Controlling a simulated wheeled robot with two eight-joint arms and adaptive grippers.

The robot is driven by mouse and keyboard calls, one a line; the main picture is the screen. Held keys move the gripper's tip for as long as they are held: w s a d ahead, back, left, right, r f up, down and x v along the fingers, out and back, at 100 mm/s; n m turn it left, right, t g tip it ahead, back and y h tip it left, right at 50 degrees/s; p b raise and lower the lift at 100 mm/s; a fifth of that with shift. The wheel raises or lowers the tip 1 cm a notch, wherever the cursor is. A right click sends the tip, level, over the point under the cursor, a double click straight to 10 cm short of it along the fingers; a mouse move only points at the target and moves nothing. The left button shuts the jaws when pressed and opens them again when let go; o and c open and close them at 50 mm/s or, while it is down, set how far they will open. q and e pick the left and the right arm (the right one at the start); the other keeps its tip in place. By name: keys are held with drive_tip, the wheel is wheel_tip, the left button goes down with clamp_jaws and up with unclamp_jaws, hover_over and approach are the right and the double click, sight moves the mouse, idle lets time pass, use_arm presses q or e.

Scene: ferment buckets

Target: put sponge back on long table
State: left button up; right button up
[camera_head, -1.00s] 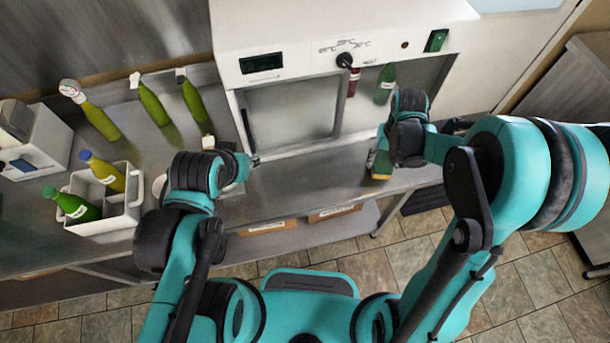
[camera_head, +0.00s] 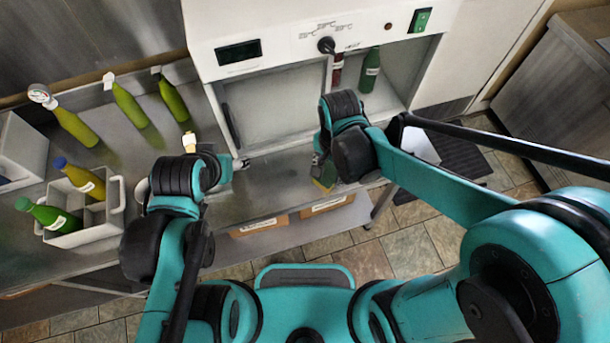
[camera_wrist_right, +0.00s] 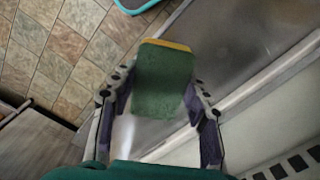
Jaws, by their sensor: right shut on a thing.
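The sponge, green with a yellow layer, is at the front edge of the long table in the head view (camera_head: 325,183). In the right wrist view the sponge (camera_wrist_right: 164,84) sits between the two fingers of my right gripper (camera_wrist_right: 158,100), which is shut on it. I cannot tell whether the sponge touches the long steel table (camera_head: 270,190). In the head view my right wrist hides most of the right gripper. My left gripper (camera_head: 215,160) is over the table left of the white cabinet; its fingers are mostly hidden.
A white cabinet (camera_head: 290,50) with an open compartment holds a green bottle (camera_head: 371,70) and a red bottle (camera_head: 337,70). A white bottle carrier (camera_head: 115,190) and several green bottles stand on the left. Cardboard boxes (camera_head: 259,227) lie on the lower shelf.

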drive_tip(key=s+a+r+m+p, duration=0.35)
drive_tip(key=s+m, duration=0.25)
drive_tip(key=s, duration=0.2)
drive_tip(key=b, duration=0.5)
hover_over(305, 182)
wheel_tip(305, 182, down, 8)
drive_tip(key=shift+w+f, duration=0.1)
wheel_tip(305, 182, down, 3)
drive_tip(key=shift+f+b, duration=0.15)
drive_tip(key=shift+b, duration=0.35)
drive_tip(key=shift+f, duration=0.3)
